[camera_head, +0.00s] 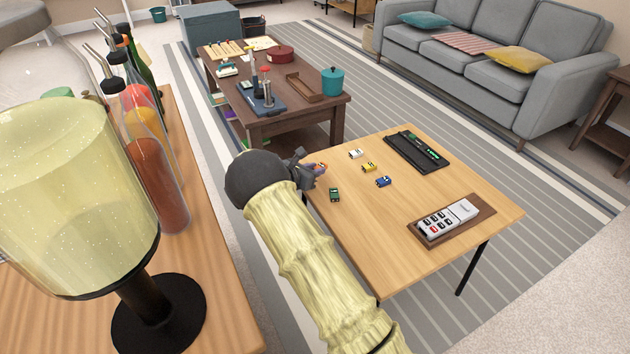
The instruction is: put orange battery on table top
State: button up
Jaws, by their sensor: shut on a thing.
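The small orange battery (321,167) is between the fingertips of my gripper (314,169), which is shut on it. The battery and gripper appear at the far left corner of the light wooden table top (450,200). I cannot tell whether the battery touches the table or is held just above it. My forearm hides the table's near left edge, and the fingers hide part of the battery.
White (356,153), yellow (369,167), blue (383,181) and green (335,194) batteries stand on the table. A black tray (402,139) and a remote (447,219) on a brown board lie there too. Bottles (158,185) crowd the left counter. The table's middle is clear.

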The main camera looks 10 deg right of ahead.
jog(key=shift+f+b, duration=0.5)
jog(key=shift+f, duration=1.4)
jog(key=o, duration=1)
